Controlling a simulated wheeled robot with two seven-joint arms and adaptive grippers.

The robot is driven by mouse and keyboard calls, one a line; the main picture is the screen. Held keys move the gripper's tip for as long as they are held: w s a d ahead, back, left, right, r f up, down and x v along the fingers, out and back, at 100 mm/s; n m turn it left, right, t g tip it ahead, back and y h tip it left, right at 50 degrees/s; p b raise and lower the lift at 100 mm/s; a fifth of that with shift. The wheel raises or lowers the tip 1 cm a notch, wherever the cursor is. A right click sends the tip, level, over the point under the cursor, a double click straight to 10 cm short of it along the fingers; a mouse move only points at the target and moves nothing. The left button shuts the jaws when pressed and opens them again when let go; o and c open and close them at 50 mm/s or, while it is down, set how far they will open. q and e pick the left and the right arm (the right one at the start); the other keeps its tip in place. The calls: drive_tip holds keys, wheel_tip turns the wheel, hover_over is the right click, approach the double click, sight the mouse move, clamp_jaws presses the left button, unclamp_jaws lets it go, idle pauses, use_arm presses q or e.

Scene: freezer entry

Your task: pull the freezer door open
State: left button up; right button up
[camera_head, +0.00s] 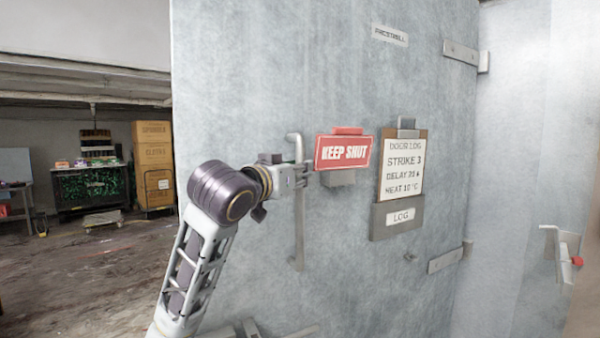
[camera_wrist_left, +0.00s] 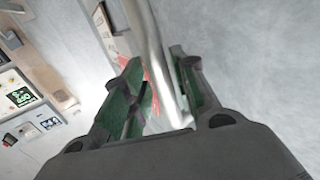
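The freezer door (camera_head: 340,90) is a large frosted grey panel filling the middle of the head view. A vertical metal bar handle (camera_head: 299,235) is on its left part. It also shows in the left wrist view (camera_wrist_left: 149,38), crossing between the fingers. My left gripper (camera_head: 303,176) is at the upper half of the handle. In the left wrist view my left gripper (camera_wrist_left: 158,72) has its fingers apart on either side of the bar. The bar is close to the right finger, with a gap towards the left one. I cannot tell whether the door stands ajar.
A red KEEP SHUT sign (camera_head: 343,152) sits just right of the gripper. A door log board (camera_head: 402,180) hangs further right. Hinges (camera_head: 460,53) are on the door's right side. A lever (camera_head: 563,260) is at the far right. Open floor (camera_head: 90,270) lies left, with cardboard boxes (camera_head: 153,165) behind.

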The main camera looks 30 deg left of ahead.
use_arm(q)
drive_tip(key=shift+s, duration=2.85)
drive_tip(key=shift+f, duration=0.1)
